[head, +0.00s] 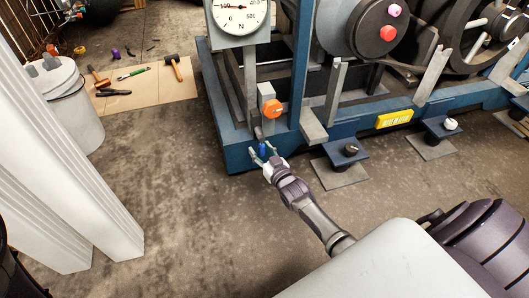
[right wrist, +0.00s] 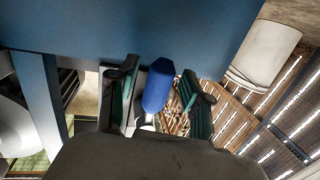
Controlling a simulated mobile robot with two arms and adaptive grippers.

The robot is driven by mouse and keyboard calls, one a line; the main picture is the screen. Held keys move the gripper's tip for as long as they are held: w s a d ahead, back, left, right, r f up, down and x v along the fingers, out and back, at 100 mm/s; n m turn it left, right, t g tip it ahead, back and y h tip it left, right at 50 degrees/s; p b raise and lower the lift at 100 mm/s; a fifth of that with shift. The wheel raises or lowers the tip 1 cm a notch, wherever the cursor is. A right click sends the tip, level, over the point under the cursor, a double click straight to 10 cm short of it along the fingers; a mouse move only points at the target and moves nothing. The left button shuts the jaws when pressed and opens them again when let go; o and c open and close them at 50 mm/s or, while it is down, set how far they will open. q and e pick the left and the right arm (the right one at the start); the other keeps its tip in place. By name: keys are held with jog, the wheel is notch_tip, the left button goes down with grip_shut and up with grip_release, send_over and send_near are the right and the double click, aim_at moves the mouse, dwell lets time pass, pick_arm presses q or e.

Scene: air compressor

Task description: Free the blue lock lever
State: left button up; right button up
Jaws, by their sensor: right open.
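The blue lock lever (head: 262,149) is a small blue grip at the front left corner of the compressor's blue frame, below an orange knob (head: 273,109). My right gripper (head: 264,153) is open at the lever, with one finger on each side of it. My left gripper is not in view.
The compressor's blue frame (head: 232,140) runs across the right side, with a gauge (head: 239,16) above. A yellow label (head: 394,119) and mounting feet (head: 345,152) line its front. A white bucket (head: 75,112) and hammers on a board (head: 140,88) are at left. Floor between is clear.

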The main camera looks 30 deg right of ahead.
jog(key=s, duration=1.2)
jog(key=shift+a+r, duration=0.25)
jog(key=shift+r, duration=0.1)
jog(key=shift+w+r, duration=0.1)
